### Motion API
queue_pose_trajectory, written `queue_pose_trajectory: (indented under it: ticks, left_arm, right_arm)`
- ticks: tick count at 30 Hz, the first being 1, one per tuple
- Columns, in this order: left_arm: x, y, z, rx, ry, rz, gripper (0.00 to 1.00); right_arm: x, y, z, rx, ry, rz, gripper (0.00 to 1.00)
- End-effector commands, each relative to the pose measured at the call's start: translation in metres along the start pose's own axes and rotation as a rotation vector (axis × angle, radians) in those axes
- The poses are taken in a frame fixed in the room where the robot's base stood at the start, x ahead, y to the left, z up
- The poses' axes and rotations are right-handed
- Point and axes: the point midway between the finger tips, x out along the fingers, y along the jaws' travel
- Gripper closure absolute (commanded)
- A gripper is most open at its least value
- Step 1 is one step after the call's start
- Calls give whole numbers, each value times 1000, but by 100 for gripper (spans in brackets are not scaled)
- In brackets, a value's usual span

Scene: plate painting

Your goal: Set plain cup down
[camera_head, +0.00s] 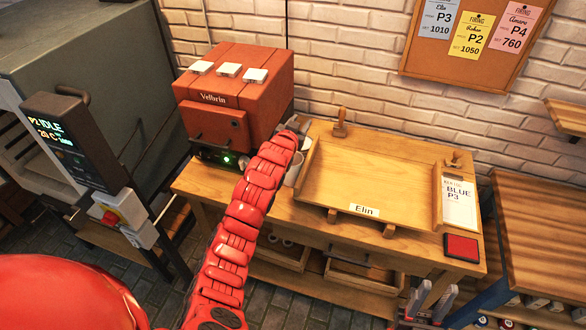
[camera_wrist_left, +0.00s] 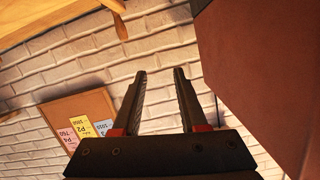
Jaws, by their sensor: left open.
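A pale cup-like object (camera_head: 293,172) stands on the workbench just left of the wooden tray. My left forearm partly hides it, and I cannot tell whether it is the plain cup. My left gripper (camera_head: 301,120) is at the end of the red arm, beside the red machine and above the back of the bench; its fingers are hard to make out there. In the left wrist view my left gripper (camera_wrist_left: 160,74) is open, with nothing between its fingers but the brick wall behind. My right gripper (camera_head: 434,292) is low in front of the bench, fingers apart and empty.
The bare wooden tray (camera_head: 365,185) marked "Elin" fills the bench middle. The red "Velbrin" machine (camera_head: 225,110) stands at the left end. A stamp (camera_head: 340,125), an order card (camera_head: 459,203) and a red pad (camera_head: 461,247) surround the tray. The brick wall is close behind.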

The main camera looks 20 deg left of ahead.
Motion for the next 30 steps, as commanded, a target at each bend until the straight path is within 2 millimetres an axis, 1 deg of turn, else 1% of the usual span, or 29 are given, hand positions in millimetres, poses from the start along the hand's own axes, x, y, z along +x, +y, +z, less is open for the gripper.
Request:
queue_pose_trajectory:
  ticks: [1,3,5,8,12,15,18,20,22,27,30]
  left_arm:
    - [2,-7,-12,-4,-82,-7,58]
    - [-2,-16,-13,-18,-228,-12,58]
    - [-11,-22,-13,-34,-354,-15,58]
    - [-37,-29,-15,-66,-552,-10,58]
    - [-80,-31,-18,-107,-776,13,58]
    - [-104,-31,-19,-126,-880,28,58]
    - [-117,-30,-20,-136,-934,39,58]
    - [-120,-30,-17,-138,-951,42,58]
    - [-119,-30,-12,-138,-957,42,58]
    - [-108,-29,3,-138,-952,41,58]
    - [-100,-27,14,-138,-952,42,58]
  right_arm:
    - [6,0,-1,0,0,0,63]
    - [9,0,-2,0,0,0,63]
    - [12,1,-2,0,0,0,63]
    - [17,1,-3,0,0,0,63]
    - [22,1,-4,0,0,0,63]
    - [24,1,-4,0,0,0,63]
    - [24,1,-4,0,0,0,63]
    - [23,1,-4,0,0,0,63]
    - [21,1,-4,0,0,0,63]
    - [15,1,-2,0,0,0,63]
    - [8,0,-1,0,0,0,63]
